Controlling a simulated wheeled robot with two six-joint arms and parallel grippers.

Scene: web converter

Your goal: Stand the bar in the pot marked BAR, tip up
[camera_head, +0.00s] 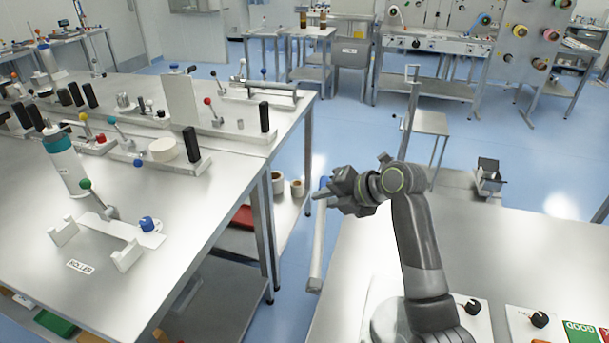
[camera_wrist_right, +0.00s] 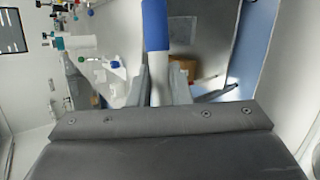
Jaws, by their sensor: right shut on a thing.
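My right gripper (camera_head: 325,194) is shut on the bar (camera_head: 318,250), a long light-grey rod. The bar hangs nearly upright, with a blue part at its upper end by the fingers and its grey length below. It is held in the air beside the right table's edge, over the gap between tables. In the right wrist view the bar's blue part (camera_wrist_right: 155,25) extends from between the fingers (camera_wrist_right: 158,88). No pot marked BAR can be made out. Two small pots, one a whitish pot (camera_head: 297,188), stand on a shelf under the left table; no label is readable. My left gripper is not in view.
The left table (camera_head: 200,250) carries a ROLLER-labelled fixture (camera_head: 125,255), a teal-and-white cylinder (camera_head: 65,165) and several lever fixtures. The right table (camera_head: 500,250) has a broad bare surface, with knobs and a GOOD label at its front. Blue floor lies between the tables.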

